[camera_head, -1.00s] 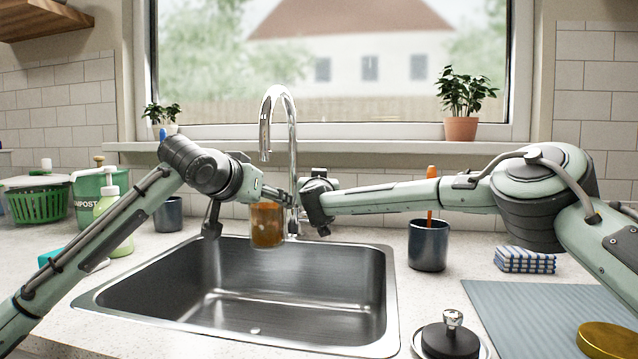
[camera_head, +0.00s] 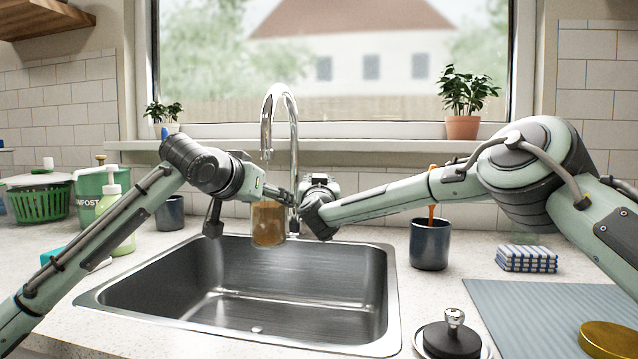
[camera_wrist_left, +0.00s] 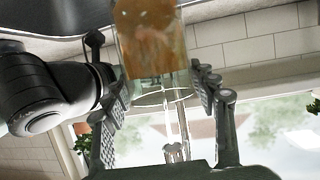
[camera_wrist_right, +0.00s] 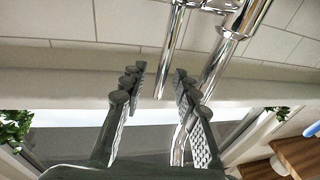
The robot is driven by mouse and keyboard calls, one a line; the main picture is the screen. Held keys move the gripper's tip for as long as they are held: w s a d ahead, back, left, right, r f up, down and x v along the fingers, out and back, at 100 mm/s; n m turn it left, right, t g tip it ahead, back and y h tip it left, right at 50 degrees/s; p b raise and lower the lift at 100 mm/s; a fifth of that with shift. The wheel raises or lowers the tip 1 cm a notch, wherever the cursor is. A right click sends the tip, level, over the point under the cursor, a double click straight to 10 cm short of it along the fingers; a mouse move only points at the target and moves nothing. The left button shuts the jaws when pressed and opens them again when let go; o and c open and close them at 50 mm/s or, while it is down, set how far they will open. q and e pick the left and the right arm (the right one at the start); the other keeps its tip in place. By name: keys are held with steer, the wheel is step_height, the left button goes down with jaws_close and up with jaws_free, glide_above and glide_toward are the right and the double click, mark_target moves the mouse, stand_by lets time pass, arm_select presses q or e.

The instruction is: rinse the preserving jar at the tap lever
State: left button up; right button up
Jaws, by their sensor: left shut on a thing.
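The preserving jar (camera_head: 268,227), clear glass with cloudy orange-brown contents, hangs upright below the tap spout (camera_head: 266,150), over the sink's back edge. My left gripper (camera_head: 270,196) is shut on it; in the left wrist view the jar (camera_wrist_left: 152,45) sits between the fingers (camera_wrist_left: 158,85). The chrome tap (camera_head: 292,140) rises behind the sink. My right gripper (camera_head: 308,213) is at the tap's right side. In the right wrist view its fingers (camera_wrist_right: 154,82) are apart, with the slim chrome tap lever (camera_wrist_right: 172,50) in line with the gap. Contact with the lever is unclear.
The steel sink (camera_head: 240,335) lies below both grippers. A dark cup (camera_head: 430,245) with an orange-handled tool stands right of it, near my right arm. A soap bottle (camera_head: 118,235) is at left. A folded cloth (camera_head: 527,258) and grey mat (camera_head: 540,310) are at right.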

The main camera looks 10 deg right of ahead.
steer(key=s+a+f, duration=0.1)
steer(key=s, duration=1)
steer(key=shift+s+a+f, duration=0.15)
steer(key=shift+s+f, duration=0.15)
steer(key=shift+s, duration=0.1)
steer(key=shift+c, duration=0.3)
